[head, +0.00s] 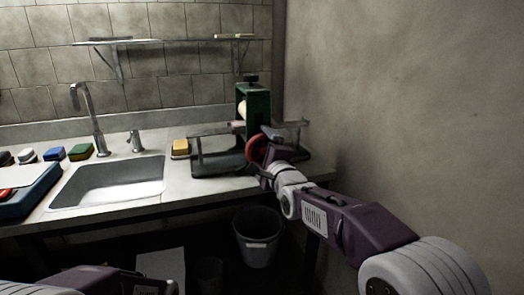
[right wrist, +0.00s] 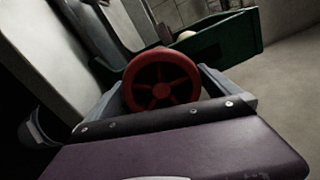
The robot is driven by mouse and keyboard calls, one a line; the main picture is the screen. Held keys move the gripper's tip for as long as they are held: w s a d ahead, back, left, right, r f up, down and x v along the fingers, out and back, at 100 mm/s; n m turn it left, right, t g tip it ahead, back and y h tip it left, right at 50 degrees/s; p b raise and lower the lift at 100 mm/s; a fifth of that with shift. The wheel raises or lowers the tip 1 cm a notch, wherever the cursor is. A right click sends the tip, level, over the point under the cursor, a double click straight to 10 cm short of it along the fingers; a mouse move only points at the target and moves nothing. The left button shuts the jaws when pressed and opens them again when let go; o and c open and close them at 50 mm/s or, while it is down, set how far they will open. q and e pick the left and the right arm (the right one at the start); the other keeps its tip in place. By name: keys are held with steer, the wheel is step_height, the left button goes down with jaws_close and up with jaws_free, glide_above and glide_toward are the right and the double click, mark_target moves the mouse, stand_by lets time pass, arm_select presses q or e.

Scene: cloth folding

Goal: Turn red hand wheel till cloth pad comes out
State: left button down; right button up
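The red hand wheel (head: 256,149) is on the near side of the green-framed roller device (head: 254,103) at the counter's right end. In the right wrist view the spoked wheel (right wrist: 161,84) faces me. My right gripper (head: 268,150) is at the wheel, its grey fingers apart on either side of it in the wrist view (right wrist: 166,88). I cannot tell whether they press on the rim. A pale rounded part (head: 242,108) shows within the green frame. I cannot make out a cloth pad for sure. My left arm shows at the bottom left; its gripper is out of sight.
A sink (head: 112,182) with a tap (head: 91,120) is left of the device. A yellow block (head: 180,147) lies beside it; several coloured blocks and a blue tray (head: 30,194) are farther left. A bucket (head: 257,238) stands below the counter. A bare wall rises at right.

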steer(key=shift+s, duration=0.1)
steer(key=v, duration=0.9)
steer(key=shift+p, duration=0.45)
